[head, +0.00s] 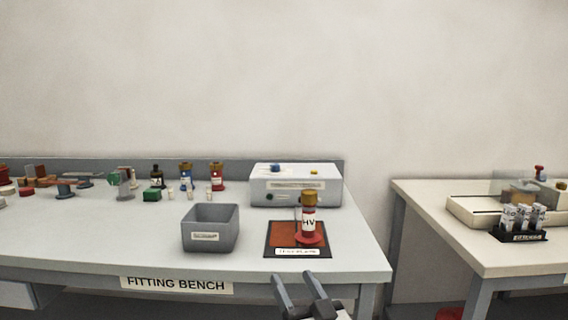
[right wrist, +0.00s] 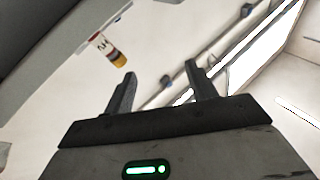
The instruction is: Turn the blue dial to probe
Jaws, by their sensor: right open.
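The blue dial (head: 275,168) sits on top of a white instrument box (head: 296,187) at the back right of the fitting bench. The dial's markings are too small to read. A small yellow knob (head: 314,172) is beside it on the same box. My right gripper (head: 300,278) is open and empty, at the bench's front edge, well in front of and below the box. The right wrist view also shows its open fingers (right wrist: 160,85) with nothing between them. My left gripper is not in view.
A red bushing marked HV (head: 309,222) stands on a dark mat (head: 270,252) between my right gripper and the box. A grey bin (head: 211,230) is left of the mat. Several small parts and bottles (head: 186,176) line the back left. A second table (head: 480,235) stands right, across a gap.

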